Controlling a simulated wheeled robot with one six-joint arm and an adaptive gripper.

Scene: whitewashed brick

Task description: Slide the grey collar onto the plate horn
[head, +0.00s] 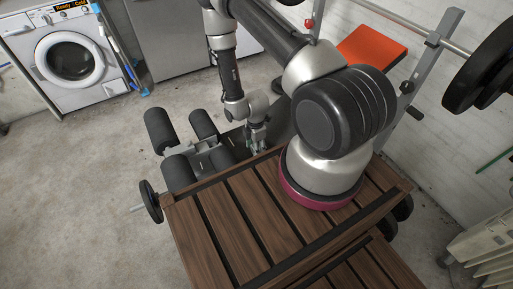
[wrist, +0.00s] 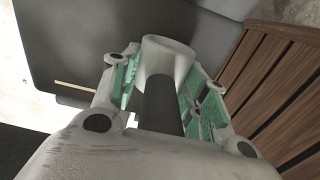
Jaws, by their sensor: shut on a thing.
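My gripper (wrist: 168,88) fills the lower wrist view, with green-lined fingers on both sides. It is shut on the grey collar (wrist: 168,55), a pale, short tube-like piece between the fingers. A dark round bar (wrist: 162,108) shows between the fingers, directly below the collar in the picture. It looks like the plate horn, but I cannot tell whether the collar is around it or only in line with it. In the head view my gripper (head: 256,143) points down beside the bench, just past the far edge of the slatted wood. The collar is too small to make out there.
A slatted wooden top (head: 245,215) fills the near middle. Black foam rollers (head: 160,130) stand left of my gripper, and a weight plate (head: 150,201) is at the wood's left edge. An orange pad (head: 371,50) and barbell are behind right. Open floor lies left.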

